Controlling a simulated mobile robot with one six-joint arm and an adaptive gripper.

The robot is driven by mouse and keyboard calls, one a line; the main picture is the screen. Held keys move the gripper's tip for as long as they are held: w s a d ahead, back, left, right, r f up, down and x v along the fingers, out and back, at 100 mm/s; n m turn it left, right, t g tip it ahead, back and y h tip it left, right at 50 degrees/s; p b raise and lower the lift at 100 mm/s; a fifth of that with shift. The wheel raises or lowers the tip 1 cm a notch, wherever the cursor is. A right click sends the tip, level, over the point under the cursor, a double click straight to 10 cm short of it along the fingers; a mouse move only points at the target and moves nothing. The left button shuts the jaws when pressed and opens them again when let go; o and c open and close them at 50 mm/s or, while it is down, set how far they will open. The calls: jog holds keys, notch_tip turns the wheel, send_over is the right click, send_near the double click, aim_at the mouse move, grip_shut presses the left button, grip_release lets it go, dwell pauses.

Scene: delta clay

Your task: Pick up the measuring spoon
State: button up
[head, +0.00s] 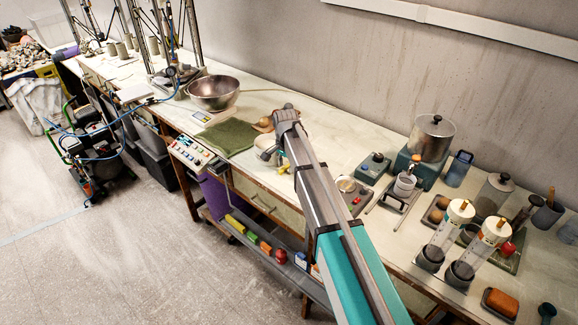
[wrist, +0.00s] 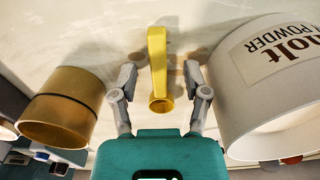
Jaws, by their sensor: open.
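The yellow measuring spoon (wrist: 158,62) lies on the pale bench top in the wrist view, its handle pointing away from me and its round cup end nearest. My gripper (wrist: 160,76) is open, with one grey finger on each side of the spoon. Gaps show between the fingers and the spoon, so they appear apart from it. In the head view a small yellow piece (head: 284,169), apparently the spoon, shows beside my arm.
In the wrist view a white tub lettered "POWDER" (wrist: 235,95) stands close on the right and a brown-gold cylinder (wrist: 62,110) on the left. In the head view a green cloth (head: 228,136) and a steel bowl (head: 213,92) lie beyond; devices crowd the bench's right.

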grip_shut()
jog(key=shift+r, duration=0.1)
dwell(0.4)
notch_tip(320, 180, up, 3)
jog(key=p, duration=0.3)
jog(key=shift+f, duration=0.2)
jog(key=s+d+r+p, duration=0.6)
jog(key=s+r+p, duration=0.4)
jog(key=s, duration=0.2)
jog(key=shift+s, duration=0.35)
jog(key=shift+r, duration=0.1)
notch_tip(320, 180, down, 2)
jog(key=shift+f+b, duration=0.1)
jog(key=shift+b, duration=0.95)
